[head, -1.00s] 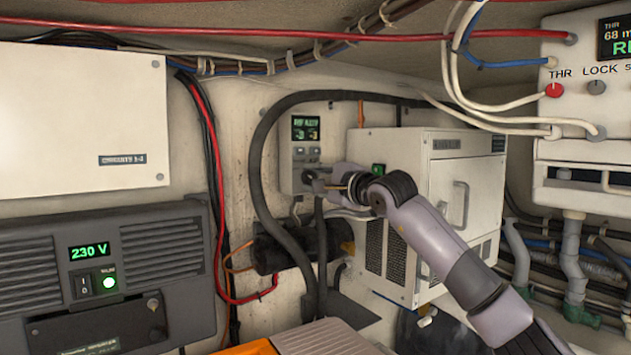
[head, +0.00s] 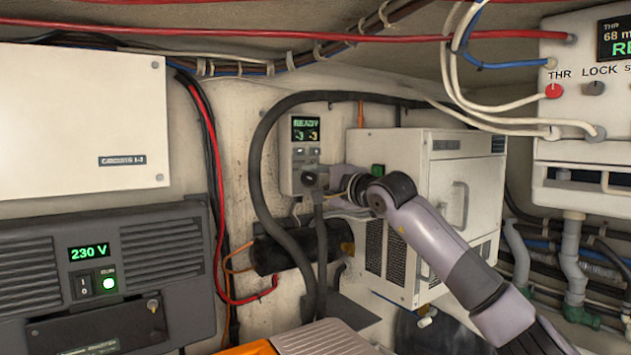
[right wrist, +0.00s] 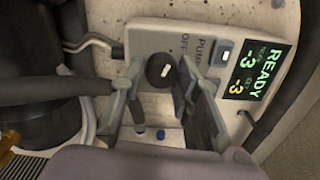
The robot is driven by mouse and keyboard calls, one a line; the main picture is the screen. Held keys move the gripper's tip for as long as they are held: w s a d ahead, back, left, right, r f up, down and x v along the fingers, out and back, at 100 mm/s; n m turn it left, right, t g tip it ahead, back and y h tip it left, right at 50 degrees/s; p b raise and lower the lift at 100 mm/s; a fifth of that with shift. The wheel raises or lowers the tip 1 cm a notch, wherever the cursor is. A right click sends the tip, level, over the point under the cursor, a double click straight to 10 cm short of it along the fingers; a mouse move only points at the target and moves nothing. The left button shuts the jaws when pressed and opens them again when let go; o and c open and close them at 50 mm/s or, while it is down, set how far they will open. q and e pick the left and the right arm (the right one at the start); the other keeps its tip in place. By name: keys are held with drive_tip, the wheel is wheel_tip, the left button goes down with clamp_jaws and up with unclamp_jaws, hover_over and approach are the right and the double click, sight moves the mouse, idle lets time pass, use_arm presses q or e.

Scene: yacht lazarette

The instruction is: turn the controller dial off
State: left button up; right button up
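The controller (head: 298,155) is a small grey box on the back wall with a lit display reading READY. Its dial (right wrist: 160,70) is a round black knob with a small white mark, close to the printed words PUMP and OFF. The dial also shows in the head view (head: 311,178), low on the box. My right gripper (right wrist: 158,82) has one finger on each side of the dial. Narrow gaps seem to show between fingers and knob, so it looks open around it. Which setting the dial points to is unclear. My left gripper is not in view.
A white cabinet (head: 462,185) stands just right of the controller, beside my right forearm. A thick black hose (head: 258,165) loops around the controller's left side. A 230 V unit (head: 110,265) is at the lower left. Cables (head: 470,55) hang at upper right.

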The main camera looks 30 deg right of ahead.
drive_tip(key=o, duration=0.3)
drive_tip(key=s, duration=0.4)
drive_tip(key=s+d, duration=0.1)
drive_tip(key=s, duration=0.7)
drive_tip(key=shift+d, duration=0.3)
